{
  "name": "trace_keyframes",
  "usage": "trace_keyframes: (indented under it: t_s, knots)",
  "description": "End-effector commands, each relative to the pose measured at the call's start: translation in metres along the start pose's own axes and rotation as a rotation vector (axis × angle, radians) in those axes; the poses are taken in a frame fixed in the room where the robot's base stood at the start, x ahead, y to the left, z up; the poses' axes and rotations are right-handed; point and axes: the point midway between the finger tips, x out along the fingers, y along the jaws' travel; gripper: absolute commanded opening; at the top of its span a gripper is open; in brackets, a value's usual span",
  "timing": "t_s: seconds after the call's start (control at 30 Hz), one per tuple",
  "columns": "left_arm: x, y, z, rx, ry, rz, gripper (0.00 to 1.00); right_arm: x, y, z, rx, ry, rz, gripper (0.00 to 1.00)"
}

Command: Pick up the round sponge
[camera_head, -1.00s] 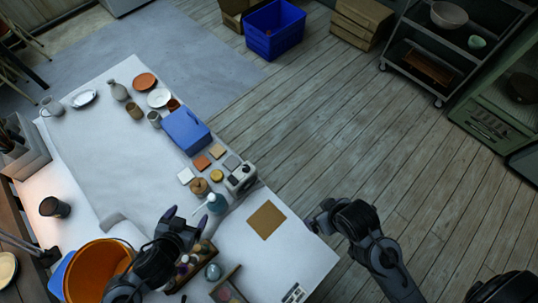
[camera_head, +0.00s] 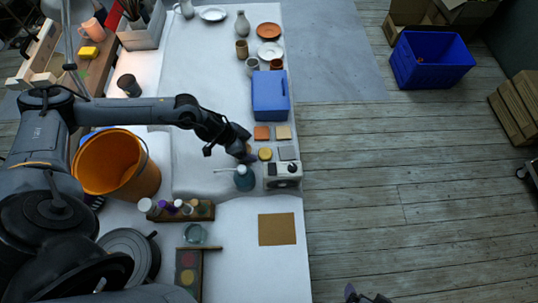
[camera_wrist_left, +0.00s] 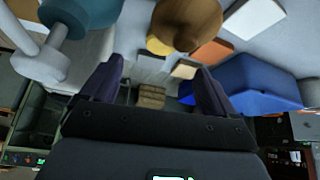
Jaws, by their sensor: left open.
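The round sponge (camera_head: 265,153) is a small yellow disc on the white table, left of a grey tile and above the white box-shaped device. In the left wrist view the yellow sponge (camera_wrist_left: 157,46) shows beyond the fingers, partly hidden by a brown rounded object (camera_wrist_left: 187,22). My left gripper (camera_head: 243,148) is just left of the sponge and hides most of the brown object. In the left wrist view the left gripper (camera_wrist_left: 160,82) has its fingers apart with nothing held between them. My right gripper (camera_head: 367,296) shows only partly at the bottom edge.
A teal spouted bottle (camera_head: 244,178) and the white device (camera_head: 282,175) stand close below the left gripper. A blue box (camera_head: 270,95) and orange tile (camera_head: 262,132) lie above. An orange bucket (camera_head: 118,165) stands below the left forearm. The cork-coloured mat (camera_head: 277,229) is clear.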

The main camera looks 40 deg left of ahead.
Motion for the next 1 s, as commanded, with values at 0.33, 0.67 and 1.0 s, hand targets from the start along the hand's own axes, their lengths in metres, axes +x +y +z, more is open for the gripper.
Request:
trace_keyframes:
  t_s: [0.33,0.67,1.0]
  knots:
    - [0.044,0.0,-0.001,-0.001,0.001,0.0,0.89,0.008,0.001,0.003,-0.004,-0.001,0.003,1.0]
    - [0.068,-0.002,-0.001,0.001,0.001,0.0,0.89,0.012,0.002,0.005,-0.007,-0.002,0.006,1.0]
    - [0.1,-0.003,0.0,0.001,0.0,0.0,0.89,0.017,0.001,0.006,-0.005,-0.001,0.005,1.0]
